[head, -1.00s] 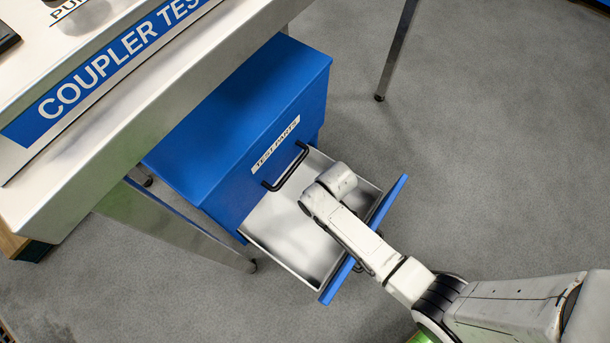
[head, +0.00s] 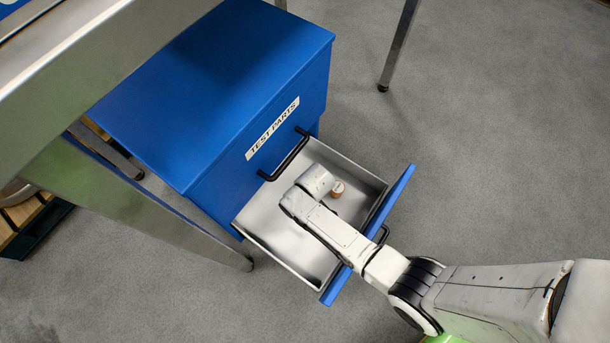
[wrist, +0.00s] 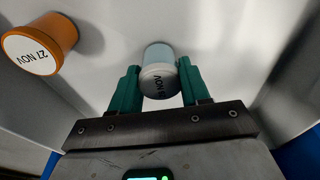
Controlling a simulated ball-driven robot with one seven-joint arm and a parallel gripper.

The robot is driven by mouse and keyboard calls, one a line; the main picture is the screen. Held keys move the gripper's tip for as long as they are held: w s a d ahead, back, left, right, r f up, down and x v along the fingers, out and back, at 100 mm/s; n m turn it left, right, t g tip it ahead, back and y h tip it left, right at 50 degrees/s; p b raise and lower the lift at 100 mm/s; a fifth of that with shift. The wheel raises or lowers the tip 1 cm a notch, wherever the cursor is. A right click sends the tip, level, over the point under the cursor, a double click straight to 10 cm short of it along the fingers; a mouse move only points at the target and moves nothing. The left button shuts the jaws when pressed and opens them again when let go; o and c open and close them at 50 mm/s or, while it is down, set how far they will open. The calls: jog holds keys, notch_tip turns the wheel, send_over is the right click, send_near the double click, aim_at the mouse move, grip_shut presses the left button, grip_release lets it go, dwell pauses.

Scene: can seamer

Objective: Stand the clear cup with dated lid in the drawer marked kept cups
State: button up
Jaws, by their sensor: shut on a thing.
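The clear cup (wrist: 158,54) with a dated lid, of which NOV can be read, is between the green fingers of my gripper (wrist: 159,70) in the wrist view. My gripper is shut on it, lid towards the camera. I cannot tell whether the cup's base touches the drawer floor. The open drawer (head: 282,222) is the lower one of the blue cabinet, with a bare metal inside. My wrist is over it in the head view and hides the held cup and the fingers. The marking on the open drawer's front is not visible.
The closed upper drawer is labelled TEST PARTS (head: 272,129). A metal bench (head: 110,70) overhangs the cabinet.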

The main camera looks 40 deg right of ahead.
jog(key=shift+f, duration=0.2)
jog(key=o, duration=1)
jog(key=shift+o, duration=0.2)
notch_tip(320, 180, up, 12)
jog(key=s+p, duration=0.1)
jog(key=p, duration=0.6)
jog(key=shift+s+d+r, duration=0.15)
jog(key=shift+s+d, duration=0.15)
jog(key=shift+s, duration=0.05)
